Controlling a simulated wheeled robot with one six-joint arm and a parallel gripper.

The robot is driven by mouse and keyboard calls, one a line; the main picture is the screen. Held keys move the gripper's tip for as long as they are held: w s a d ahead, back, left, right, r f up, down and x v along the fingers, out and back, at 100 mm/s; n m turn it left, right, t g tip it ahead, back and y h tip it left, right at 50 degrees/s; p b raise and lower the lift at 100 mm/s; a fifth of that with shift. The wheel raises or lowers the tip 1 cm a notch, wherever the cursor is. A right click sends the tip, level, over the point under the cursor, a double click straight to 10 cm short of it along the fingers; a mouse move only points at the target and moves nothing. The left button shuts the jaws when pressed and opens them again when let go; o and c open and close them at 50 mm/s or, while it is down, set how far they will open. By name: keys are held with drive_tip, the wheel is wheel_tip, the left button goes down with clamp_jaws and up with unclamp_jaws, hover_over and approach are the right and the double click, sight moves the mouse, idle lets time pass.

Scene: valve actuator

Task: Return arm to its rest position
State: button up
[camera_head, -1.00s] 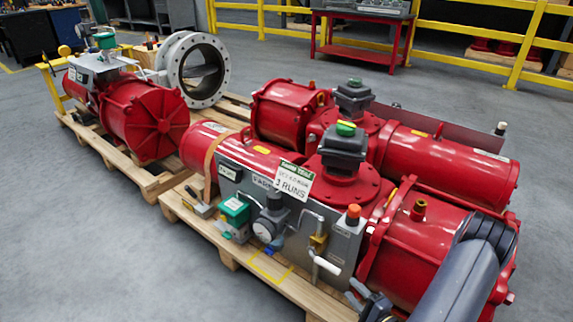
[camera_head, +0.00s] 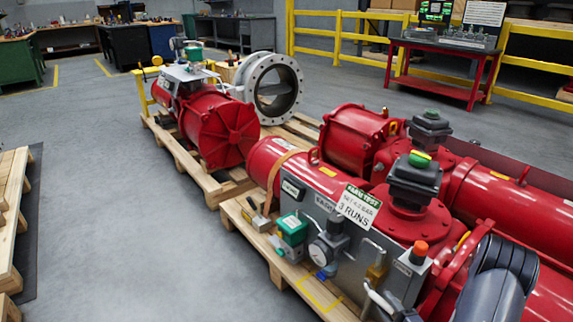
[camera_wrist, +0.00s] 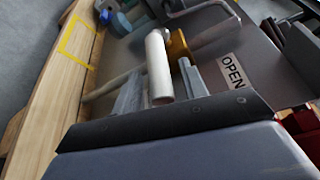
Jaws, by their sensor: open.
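My gripper (camera_wrist: 160,88) shows in the wrist view with two pale grey fingers apart, so it is open. A white lever handle (camera_wrist: 157,62) appears between the fingers; I cannot tell whether they touch it. A brass valve body (camera_wrist: 179,46) is just beyond it, beside a panel marked OPEN (camera_wrist: 233,70). In the head view my dark grey arm reaches in at the bottom right, in front of the red valve actuator (camera_head: 405,215).
The actuator rests on a wooden pallet (camera_head: 262,235), with a second red actuator (camera_head: 218,128) and a flanged valve (camera_head: 273,88) behind left. Another pallet (camera_head: 12,190) stands at the left. Grey floor (camera_head: 130,230) between is clear. Yellow railings (camera_head: 535,80) and a red table (camera_head: 440,70) are behind.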

drive_tip(key=shift+w+a, duration=0.1)
drive_tip(key=shift+w, duration=0.25)
drive_tip(key=f+p+v, duration=0.1)
drive_tip(key=p+v, duration=0.2)
drive_tip(key=v, duration=0.8)
drive_tip(key=b+x, duration=0.1)
drive_tip(key=x, duration=0.2)
drive_tip(key=b+x, duration=0.1)
drive_tip(key=x, duration=0.3)
drive_tip(key=r+b+x, duration=0.1)
drive_tip(key=x, duration=0.3)
drive_tip(key=shift+w+a+f, duration=0.1)
drive_tip(key=shift+r+p, duration=0.55)
drive_tip(key=shift+p, duration=0.05)
drive_tip(key=shift+r+g+h+p, duration=0.2)
drive_tip(key=shift+g+h+p, duration=0.1)
drive_tip(key=shift+g+p, duration=0.45)
drive_tip(key=shift+n, duration=0.3)
